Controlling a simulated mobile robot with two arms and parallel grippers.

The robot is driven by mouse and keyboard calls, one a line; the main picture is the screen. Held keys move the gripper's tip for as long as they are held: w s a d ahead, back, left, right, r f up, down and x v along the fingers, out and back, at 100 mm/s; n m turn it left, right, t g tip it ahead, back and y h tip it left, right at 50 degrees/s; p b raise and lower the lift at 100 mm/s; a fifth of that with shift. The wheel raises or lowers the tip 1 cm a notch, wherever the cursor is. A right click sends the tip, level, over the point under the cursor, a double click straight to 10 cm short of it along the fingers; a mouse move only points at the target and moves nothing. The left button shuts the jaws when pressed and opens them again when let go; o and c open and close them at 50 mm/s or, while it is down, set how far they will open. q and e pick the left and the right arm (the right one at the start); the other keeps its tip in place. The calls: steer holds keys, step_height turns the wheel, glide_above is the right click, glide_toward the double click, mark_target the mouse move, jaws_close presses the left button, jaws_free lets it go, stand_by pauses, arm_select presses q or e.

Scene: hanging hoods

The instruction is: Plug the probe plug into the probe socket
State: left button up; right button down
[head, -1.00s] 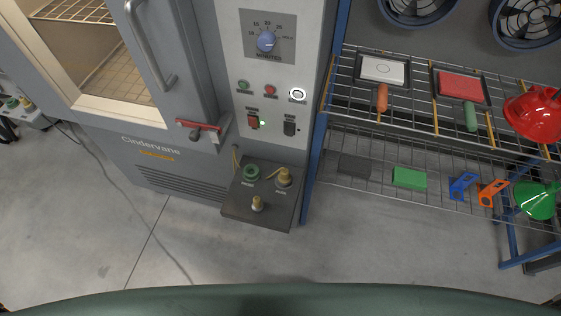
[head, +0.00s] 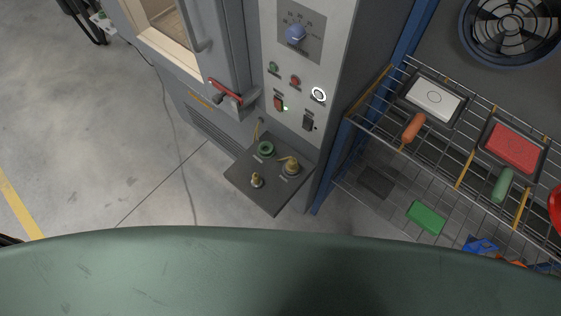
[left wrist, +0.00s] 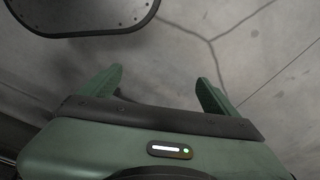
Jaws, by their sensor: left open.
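A dark ledge (head: 238,172) sticks out from the front of the grey oven cabinet. It bears a green ring-shaped socket (head: 265,149), a brass fitting with a yellow lead (head: 291,166) to the right and a smaller upright brass piece (head: 256,181) near the front. Their labels are too small to read, so I cannot tell for certain which is the probe plug and which the probe socket. My left gripper (left wrist: 160,76) is open and empty over bare floor in the left wrist view. Neither gripper shows in the head view.
A red-handled latch (head: 226,91) juts from the cabinet door above the ledge. A wire rack (head: 466,170) with trays and a green block (head: 426,217) stands to the right. A dark rounded plate (left wrist: 80,14) fills the left wrist view's upper left.

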arm_select(q)
steer(key=w+d+r+t+p, duration=0.1)
steer(key=w+d+r+p, duration=0.3)
steer(key=r, duration=0.7)
steer(key=w+d+r+m+t+h, duration=0.1)
steer(key=w+r, duration=0.4)
steer(key=r, duration=0.7)
steer(key=w+d+r+t+p, duration=0.1)
steer(key=w+d+r+p, duration=0.3)
steer(key=r, duration=0.7)
steer(key=m+t+h+b, duration=0.2)
steer(key=m+h, duration=0.1)
steer(key=m, duration=0.1)
glide_above(290, 164)
steer(key=s+a, duration=0.3)
steer(key=s, duration=0.1)
step_height(290, 164, down, 6)
steer(key=r, duration=0.1)
steer(key=b+x, duration=0.9)
steer(key=shift+s+d+f, duration=0.1)
steer(key=shift+s, duration=0.1)
steer(key=shift+w+d+f+b, duration=0.2)
steer(key=shift+w+d+b, duration=0.05)
steer(key=shift+b, duration=0.25)
steer(key=shift+c, duration=0.3)
